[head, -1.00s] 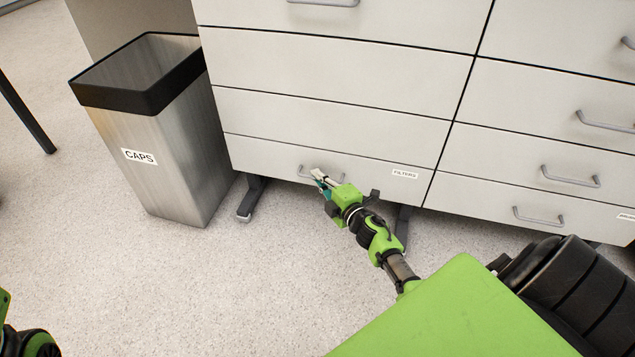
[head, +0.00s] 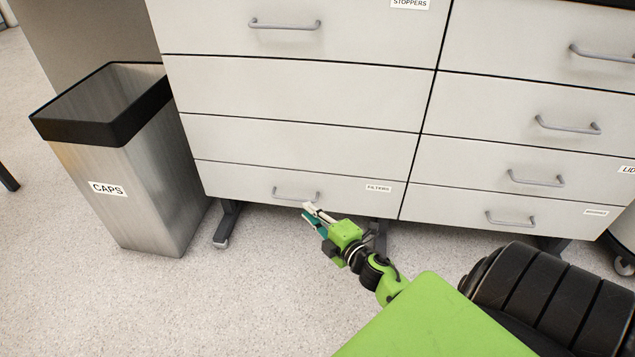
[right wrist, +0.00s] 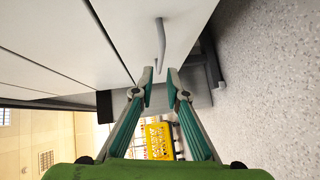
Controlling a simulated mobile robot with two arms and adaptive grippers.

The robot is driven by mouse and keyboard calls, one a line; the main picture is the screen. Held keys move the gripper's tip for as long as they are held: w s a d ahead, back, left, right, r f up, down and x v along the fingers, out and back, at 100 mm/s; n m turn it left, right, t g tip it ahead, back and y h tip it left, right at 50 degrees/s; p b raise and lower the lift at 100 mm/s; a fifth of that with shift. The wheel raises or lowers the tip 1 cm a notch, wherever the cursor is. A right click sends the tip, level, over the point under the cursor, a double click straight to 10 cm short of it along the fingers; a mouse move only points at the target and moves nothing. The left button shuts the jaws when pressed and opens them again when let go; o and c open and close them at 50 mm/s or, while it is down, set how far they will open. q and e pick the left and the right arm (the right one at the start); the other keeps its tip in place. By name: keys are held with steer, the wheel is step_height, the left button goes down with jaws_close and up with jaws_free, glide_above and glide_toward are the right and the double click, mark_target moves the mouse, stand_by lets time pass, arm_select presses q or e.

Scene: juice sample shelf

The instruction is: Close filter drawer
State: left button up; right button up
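The filter drawer (head: 250,184), labelled FILTERS, is the bottom drawer of the left cabinet column. Its front looks flush with the drawer fronts above, with only a thin seam. Its grey handle (head: 296,196) is in view, and a handle (right wrist: 160,42) shows beyond the fingertips in the right wrist view. My right gripper (head: 312,214) is just below and in front of the handle, apart from it. In the right wrist view, its fingers (right wrist: 160,80) are parted with nothing between them. My left gripper is out of view.
A metal bin (head: 125,180) labelled CAPS stands left of the cabinet. More drawers with handles (head: 536,179) are on the right. A cabinet foot (head: 226,225) shows below. The speckled floor (head: 250,300) in front is clear.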

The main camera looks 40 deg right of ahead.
steer(key=shift+s+a+r, duration=0.1)
steer(key=shift+s+r, duration=0.05)
steer(key=shift+s, duration=0.7)
steer(key=shift+s+a+r, duration=0.1)
steer(key=shift+s, duration=0.7)
